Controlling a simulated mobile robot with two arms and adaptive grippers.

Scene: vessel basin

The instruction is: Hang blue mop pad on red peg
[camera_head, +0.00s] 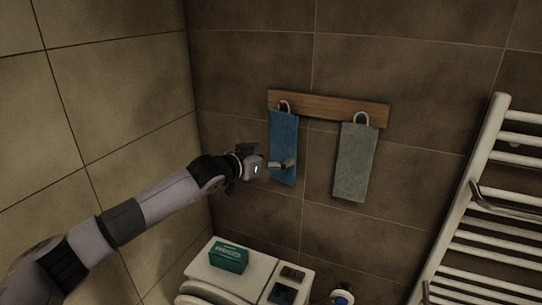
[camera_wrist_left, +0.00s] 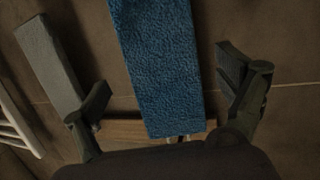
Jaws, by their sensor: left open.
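The blue mop pad (camera_head: 284,135) hangs flat against the wall from the left end of a wooden rail (camera_head: 325,109). Its loop (camera_head: 286,104) is at the red peg (camera_head: 282,103), a small reddish spot at the pad's top. My left gripper (camera_head: 282,165) is in front of the pad's lower part, with its fingers apart. In the left wrist view, the blue pad (camera_wrist_left: 160,65) lies between the two spread fingers of my left gripper (camera_wrist_left: 168,88), with a gap on each side. The right gripper is not in view.
A grey pad (camera_head: 355,162) hangs at the rail's right end. A white towel radiator (camera_head: 472,200) stands at the right. Below is a white toilet cistern (camera_head: 259,272) with a teal box (camera_head: 229,257) on it. The left tiled wall is near my arm.

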